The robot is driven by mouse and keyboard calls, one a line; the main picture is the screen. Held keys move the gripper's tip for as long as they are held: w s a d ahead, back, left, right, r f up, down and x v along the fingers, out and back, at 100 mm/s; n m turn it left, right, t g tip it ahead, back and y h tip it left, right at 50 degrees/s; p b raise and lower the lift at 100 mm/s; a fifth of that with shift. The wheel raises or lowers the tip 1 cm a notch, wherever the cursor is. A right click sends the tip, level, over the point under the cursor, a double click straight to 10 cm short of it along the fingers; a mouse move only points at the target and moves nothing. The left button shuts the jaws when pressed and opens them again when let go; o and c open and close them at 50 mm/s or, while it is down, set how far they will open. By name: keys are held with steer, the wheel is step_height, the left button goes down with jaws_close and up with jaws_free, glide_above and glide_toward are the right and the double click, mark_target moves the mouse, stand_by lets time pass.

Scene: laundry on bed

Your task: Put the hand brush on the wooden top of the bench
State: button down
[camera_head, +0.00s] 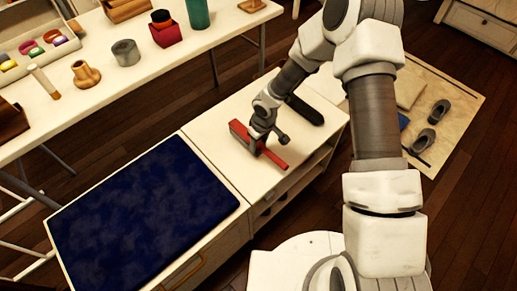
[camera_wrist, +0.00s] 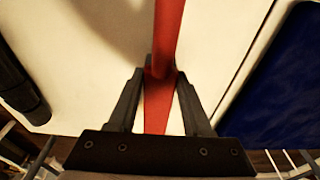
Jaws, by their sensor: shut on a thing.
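The red hand brush (camera_head: 274,159) is long and narrow, with its thicker end (camera_head: 238,130) toward the back left. My gripper (camera_head: 258,146) is shut on it near the middle. In the wrist view, the brush (camera_wrist: 167,35) runs between the two dark fingers of my gripper (camera_wrist: 160,76). The bench's pale wooden top (camera_head: 212,145) is directly beneath the brush. I cannot tell whether the brush touches the top or is just above it. My gripper covers part of the brush, and its bristles are not clearly visible.
A dark blue cushion (camera_head: 145,210) covers the bench's left part. A black elongated object (camera_head: 305,110) lies on the wooden top behind my gripper. A white table (camera_head: 100,85) with several small items stands at the back left. A mat (camera_head: 455,115) with shoes lies right.

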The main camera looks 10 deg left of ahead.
steer(key=shift+f, duration=1.15)
steer(key=shift+f+b, duration=0.25)
steer(key=shift+b, duration=0.2)
steer(key=shift+c, duration=1.7)
jaws_free()
steer(key=shift+r, duration=0.1)
